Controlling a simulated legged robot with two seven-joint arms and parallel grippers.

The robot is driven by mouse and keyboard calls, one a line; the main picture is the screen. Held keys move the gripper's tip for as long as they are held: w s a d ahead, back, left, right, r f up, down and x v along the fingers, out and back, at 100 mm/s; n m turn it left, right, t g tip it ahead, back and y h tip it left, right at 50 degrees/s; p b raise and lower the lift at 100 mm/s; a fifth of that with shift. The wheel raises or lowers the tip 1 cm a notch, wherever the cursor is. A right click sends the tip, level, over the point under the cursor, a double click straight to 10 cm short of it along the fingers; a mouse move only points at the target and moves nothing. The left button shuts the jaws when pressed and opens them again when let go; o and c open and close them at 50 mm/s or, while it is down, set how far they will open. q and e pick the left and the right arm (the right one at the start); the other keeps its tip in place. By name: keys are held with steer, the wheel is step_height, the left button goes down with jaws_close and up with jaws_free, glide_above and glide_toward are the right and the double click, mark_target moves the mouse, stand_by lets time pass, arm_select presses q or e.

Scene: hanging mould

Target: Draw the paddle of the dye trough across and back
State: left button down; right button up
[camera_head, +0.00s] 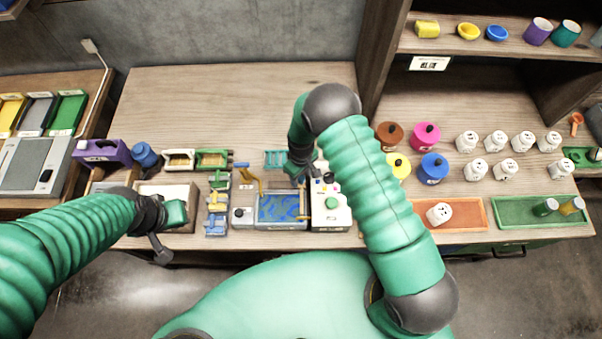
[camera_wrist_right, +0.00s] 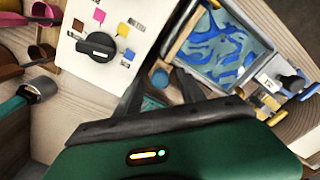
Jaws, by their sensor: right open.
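The dye trough (camera_head: 283,222) is a shallow grey tray with swirling blue liquid, at the front middle of the bench; it also shows at the upper right of the right wrist view (camera_wrist_right: 212,80). A tan bar (camera_wrist_right: 189,38), which looks like the paddle, lies along one edge of the trough, close to my fingers.
A white control box (camera_head: 331,213) with knobs stands directly right of the trough. Coloured pots (camera_head: 425,134), white jars (camera_head: 467,141) and an orange tray (camera_head: 468,215) are further right. The bench's back middle (camera_head: 240,100) is clear.

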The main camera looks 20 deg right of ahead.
steer(key=shift+c, duration=0.5)
jaws_close()
stand_by(0.9)
